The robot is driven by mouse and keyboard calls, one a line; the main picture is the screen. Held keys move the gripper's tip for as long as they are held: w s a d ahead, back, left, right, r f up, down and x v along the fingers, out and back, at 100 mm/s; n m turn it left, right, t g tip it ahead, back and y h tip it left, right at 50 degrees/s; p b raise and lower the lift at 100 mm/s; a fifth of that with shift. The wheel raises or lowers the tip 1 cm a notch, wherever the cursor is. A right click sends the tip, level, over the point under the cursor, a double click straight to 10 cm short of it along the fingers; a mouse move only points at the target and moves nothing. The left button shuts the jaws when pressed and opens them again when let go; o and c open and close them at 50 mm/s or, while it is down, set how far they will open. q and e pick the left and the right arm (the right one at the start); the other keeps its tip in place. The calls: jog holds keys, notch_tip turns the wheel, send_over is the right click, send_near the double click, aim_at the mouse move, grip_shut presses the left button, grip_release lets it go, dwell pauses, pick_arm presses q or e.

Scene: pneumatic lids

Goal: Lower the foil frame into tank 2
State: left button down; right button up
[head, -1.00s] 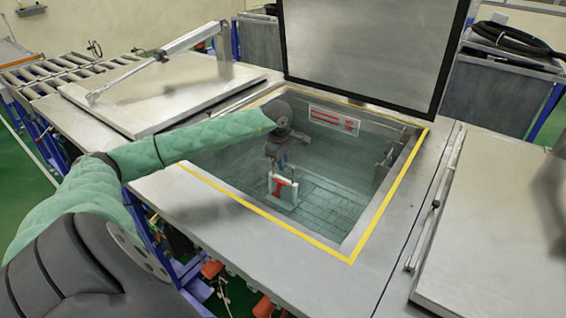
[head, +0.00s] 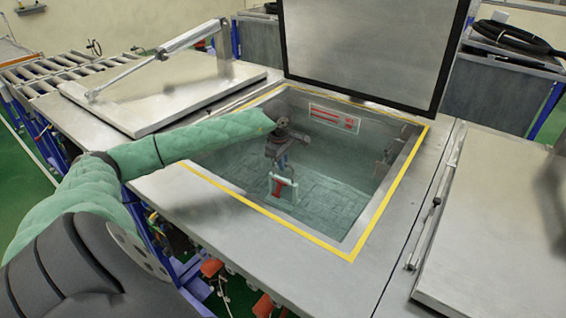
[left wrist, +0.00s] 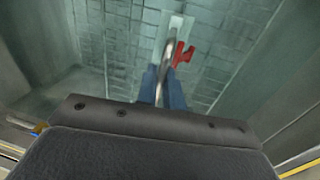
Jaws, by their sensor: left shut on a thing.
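The open tank (head: 352,236), edged with a yellow line, has greenish water and a tiled-looking floor. My left gripper (head: 281,166) reaches down inside it. Its blue fingers (left wrist: 163,88) are shut on the grey handle of the foil frame. The foil frame (head: 293,191) is pale with a red piece on it and hangs upright below the fingers, tinted green as if in the water. It also shows in the left wrist view (left wrist: 180,22). Whether it touches the floor I cannot tell. My right gripper is not in view.
The tank's lid (head: 375,45) stands raised at the back. A closed lid with a cylinder (head: 165,95) lies to the left, another closed lid (head: 500,230) to the right. A red-marked label (head: 334,118) is on the tank's back wall. Tank walls surround my gripper.

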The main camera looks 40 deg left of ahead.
pick_arm(q)
jog(key=shift+f, duration=0.15)
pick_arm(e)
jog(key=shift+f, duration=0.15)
pick_arm(q)
jog(key=c, duration=1.5)
grip_release()
jog(key=shift+o, duration=0.2)
